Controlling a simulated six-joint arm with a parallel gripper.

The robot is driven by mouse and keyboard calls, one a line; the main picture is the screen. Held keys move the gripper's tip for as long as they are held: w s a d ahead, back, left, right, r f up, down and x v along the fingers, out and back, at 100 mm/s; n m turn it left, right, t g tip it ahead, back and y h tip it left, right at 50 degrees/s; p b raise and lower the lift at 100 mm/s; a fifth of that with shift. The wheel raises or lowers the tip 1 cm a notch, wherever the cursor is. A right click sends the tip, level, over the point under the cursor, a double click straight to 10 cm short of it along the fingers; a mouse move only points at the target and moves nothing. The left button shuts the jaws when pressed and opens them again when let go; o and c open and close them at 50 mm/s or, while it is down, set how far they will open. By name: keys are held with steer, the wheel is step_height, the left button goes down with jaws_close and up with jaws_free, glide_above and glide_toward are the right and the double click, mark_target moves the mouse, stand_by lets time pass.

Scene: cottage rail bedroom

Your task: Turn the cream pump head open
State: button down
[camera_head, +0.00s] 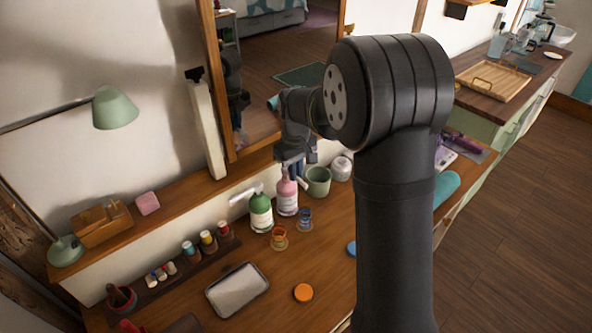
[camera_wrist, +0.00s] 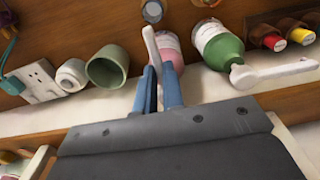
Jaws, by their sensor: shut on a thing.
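The pink bottle (camera_head: 287,200) stands upright on the wooden desk, and its cream-white pump head is at the top. In the wrist view the pump head's spout (camera_wrist: 150,42) points up the picture, and part of the pink bottle (camera_wrist: 169,47) shows beside it. My gripper (camera_head: 296,170) is above the pink bottle. In the wrist view its two blue fingers (camera_wrist: 159,74) are shut on the base of the pump head. The fingers hide where the head meets the neck.
A green bottle (camera_head: 261,216) with a white pump stands left of the pink one. A green cup (camera_head: 318,182) and a white jar (camera_head: 341,168) stand to the right. Small glasses (camera_head: 305,218) stand in front. The raised wooden shelf (camera_head: 178,210) and mirror are behind.

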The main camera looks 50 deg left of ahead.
steer(key=c, duration=1.5)
jaws_free()
step_height(320, 180, up, 17)
steer(key=shift+r, duration=0.2)
step_height(320, 180, down, 18)
steer(key=shift+r, duration=0.25)
steer(key=shift+r, duration=8.85)
steer(key=f+m, duration=0.3)
steer(key=m, duration=0.2)
steer(key=f+m, duration=0.3)
steer(key=m, duration=0.2)
steer(key=w+f+m, duration=0.1)
steer(key=f+m, duration=0.2)
steer(key=m, duration=0.3)
steer(key=shift+a, duration=0.4)
